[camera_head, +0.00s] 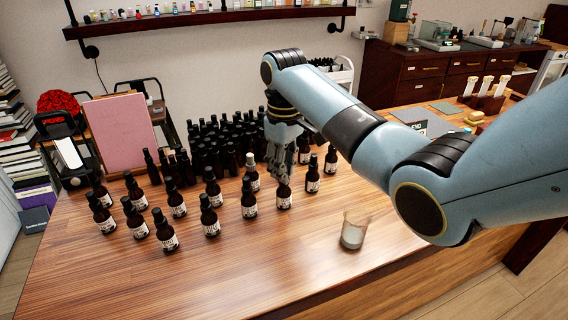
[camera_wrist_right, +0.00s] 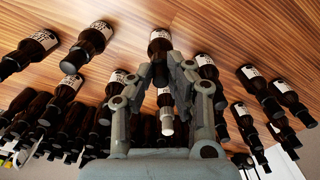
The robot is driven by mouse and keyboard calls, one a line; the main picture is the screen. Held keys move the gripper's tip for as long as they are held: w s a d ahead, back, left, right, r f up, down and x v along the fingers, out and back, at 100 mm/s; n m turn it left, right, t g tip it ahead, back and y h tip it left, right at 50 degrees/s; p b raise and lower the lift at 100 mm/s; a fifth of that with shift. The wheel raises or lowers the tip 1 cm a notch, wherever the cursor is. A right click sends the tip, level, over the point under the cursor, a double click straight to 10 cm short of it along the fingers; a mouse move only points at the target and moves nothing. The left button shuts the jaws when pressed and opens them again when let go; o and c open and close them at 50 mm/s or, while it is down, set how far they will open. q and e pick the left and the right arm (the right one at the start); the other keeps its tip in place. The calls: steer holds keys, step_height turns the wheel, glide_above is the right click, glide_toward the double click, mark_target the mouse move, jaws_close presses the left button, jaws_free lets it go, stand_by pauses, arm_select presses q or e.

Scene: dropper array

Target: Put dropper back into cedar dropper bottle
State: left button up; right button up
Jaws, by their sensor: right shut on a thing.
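Several dark brown bottles with white labels stand in loose rows on the wooden table; the labels are too small to read, so I cannot tell which is cedar. My right gripper (camera_head: 281,165) points down, directly above one front-row bottle (camera_head: 284,196). That bottle also shows beyond the fingertips in the right wrist view (camera_wrist_right: 160,41). My right gripper (camera_wrist_right: 161,59) is shut on what seems to be the dropper at this bottle's top. The fingers hide the dropper, so its depth in the neck cannot be told. My left gripper is out of view.
A bottle with a pale grey top (camera_head: 251,172) stands close left of my gripper. Another bottle (camera_head: 312,176) stands close right. A glass beaker (camera_head: 354,230) stands near the table's front. Many dark bottles (camera_head: 215,145) crowd behind. The front left table is clear.

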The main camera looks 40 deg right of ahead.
steer(key=shift+f, duration=0.2)
steer(key=o, duration=0.8)
steer(key=shift+c, duration=0.2)
steer(key=shift+r, duration=0.1)
